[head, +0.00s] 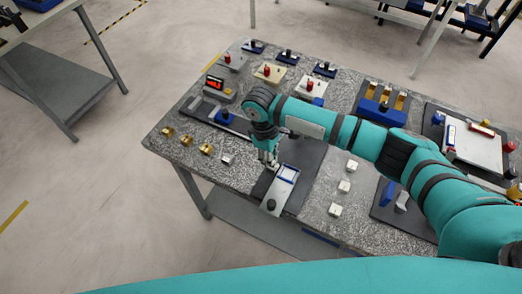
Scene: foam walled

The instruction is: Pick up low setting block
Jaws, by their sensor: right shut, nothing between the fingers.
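My right gripper (271,164) points down over the table's front part, shut and empty. It is beside the upper left of a blue-and-white device (286,175) on a dark plate (301,153). To its left, several small blocks stand in a slanting row: brass blocks (186,140) and a silver one (227,159) nearest the gripper. White blocks (344,186) stand in another row to the right. I cannot tell which block is the low setting block. My left gripper is out of view.
The speckled table (321,212) also bears a long grey fixture with a blue part (221,117), red-knobbed plates (268,72), a blue holder with brass pieces (380,108) and a white tray (478,149). My right arm spans the table's middle. Open floor lies left.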

